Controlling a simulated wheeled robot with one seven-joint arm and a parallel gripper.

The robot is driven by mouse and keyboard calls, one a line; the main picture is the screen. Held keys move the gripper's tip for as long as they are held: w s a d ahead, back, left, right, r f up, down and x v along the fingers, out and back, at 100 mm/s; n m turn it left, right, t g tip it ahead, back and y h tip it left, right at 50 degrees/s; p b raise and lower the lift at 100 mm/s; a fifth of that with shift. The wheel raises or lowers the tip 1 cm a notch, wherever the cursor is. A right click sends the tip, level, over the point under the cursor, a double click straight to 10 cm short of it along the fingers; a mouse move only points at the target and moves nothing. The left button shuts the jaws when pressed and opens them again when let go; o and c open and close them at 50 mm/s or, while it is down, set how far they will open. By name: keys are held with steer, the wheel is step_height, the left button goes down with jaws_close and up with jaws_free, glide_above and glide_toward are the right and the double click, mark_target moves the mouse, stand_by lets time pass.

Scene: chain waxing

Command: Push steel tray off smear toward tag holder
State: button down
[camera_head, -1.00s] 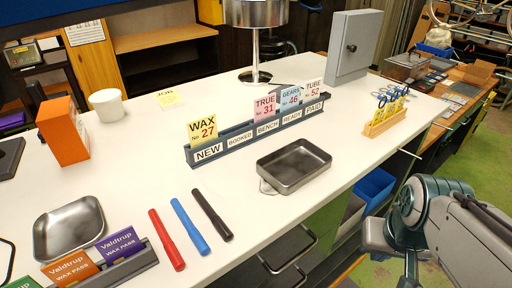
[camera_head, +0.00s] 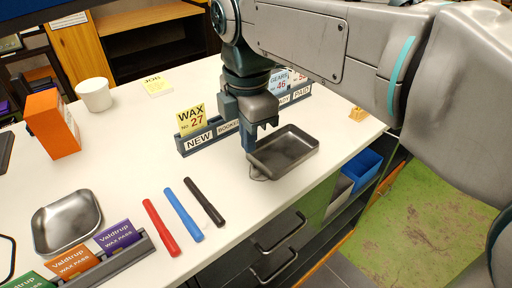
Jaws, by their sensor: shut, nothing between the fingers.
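The dark steel tray (camera_head: 296,151) lies on the white bench, in front of the tag holder (camera_head: 194,148). A faint smear outline (camera_head: 260,178) shows at the tray's near left corner; the tray hides any more of it. My gripper (camera_head: 252,146) points down at the tray's left end, beside the back left corner. It is shut and empty. I cannot tell whether its fingertips touch the tray rim. The holder carries the yellow WAX 27 tag (camera_head: 190,120) at its left end and a blue GEARS tag (camera_head: 280,80) further right. My gripper and arm hide the holder's middle.
Red, blue and black markers (camera_head: 205,202) lie to the left of the tray. A second steel tray (camera_head: 40,230) and a wax pass rack (camera_head: 112,262) stand at the front left. The bench's front edge runs close to the dark tray.

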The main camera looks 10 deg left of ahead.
mark_target(252, 173)
steer(key=f, duration=0.2)
steer(key=a+f+n, duration=0.1)
steer(key=f, duration=0.2)
steer(key=s+a+f+n, duration=0.1)
steer(key=f, duration=0.2)
steer(key=shift+a, duration=0.15)
steer(key=shift+w+d+f+p, duration=0.15)
steer(key=shift+w+d+p, duration=0.25)
steer(key=shift+w, duration=0.25)
steer(key=shift+w+d+f+p, duration=0.15)
steer(key=shift+w+d+p, duration=0.1)
steer(key=shift+w+d, duration=0.55)
steer(key=shift+w, duration=0.25)
